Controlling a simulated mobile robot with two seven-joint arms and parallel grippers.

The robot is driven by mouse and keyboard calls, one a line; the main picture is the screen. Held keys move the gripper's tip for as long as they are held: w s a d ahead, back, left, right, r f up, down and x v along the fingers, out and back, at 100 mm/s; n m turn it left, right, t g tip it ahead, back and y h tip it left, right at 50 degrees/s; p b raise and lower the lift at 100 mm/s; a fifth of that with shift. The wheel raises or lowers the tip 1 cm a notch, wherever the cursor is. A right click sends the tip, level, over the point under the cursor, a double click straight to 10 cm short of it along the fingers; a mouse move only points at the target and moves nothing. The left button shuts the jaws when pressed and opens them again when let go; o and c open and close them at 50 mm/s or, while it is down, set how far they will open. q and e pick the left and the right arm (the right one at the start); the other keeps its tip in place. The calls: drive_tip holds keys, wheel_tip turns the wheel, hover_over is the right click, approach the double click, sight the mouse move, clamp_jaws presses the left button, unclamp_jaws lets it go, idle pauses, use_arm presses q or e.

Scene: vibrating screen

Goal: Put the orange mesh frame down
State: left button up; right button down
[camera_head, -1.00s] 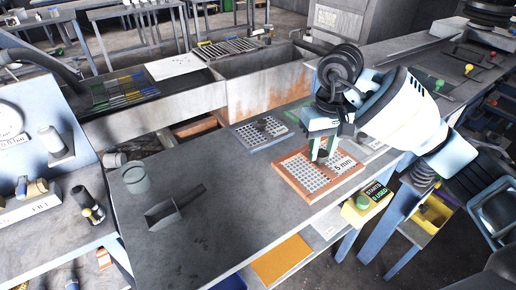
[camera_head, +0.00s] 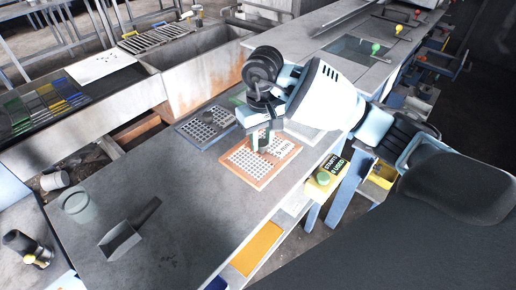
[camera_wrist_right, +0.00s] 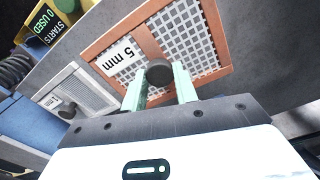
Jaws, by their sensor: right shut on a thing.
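The orange mesh frame (camera_head: 241,173), labelled "5 mm", lies flat on or just above the grey bench top (camera_head: 190,215); I cannot tell if it touches. My right gripper (camera_head: 262,138) is over it and shut on its dark knob. In the right wrist view, the frame (camera_wrist_right: 120,35) fills the upper middle, and the fingers of the gripper (camera_wrist_right: 160,90) stand on both sides of the round black knob (camera_wrist_right: 159,72). Part of the frame is hidden behind the gripper. My left gripper is not in view.
A blue-grey mesh frame (camera_head: 190,131) lies just left of the orange one. A pale frame (camera_wrist_right: 85,88) lies on its other side.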

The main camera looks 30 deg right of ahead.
sight(262, 143)
drive_tip(key=shift+f, duration=1.95)
drive_tip(key=shift+f, duration=0.1)
drive_tip(key=shift+f, duration=0.15)
drive_tip(key=c, duration=1.1)
unclamp_jaws()
drive_tip(key=shift+r, duration=0.2)
wheel_tip(262, 143, up, 12)
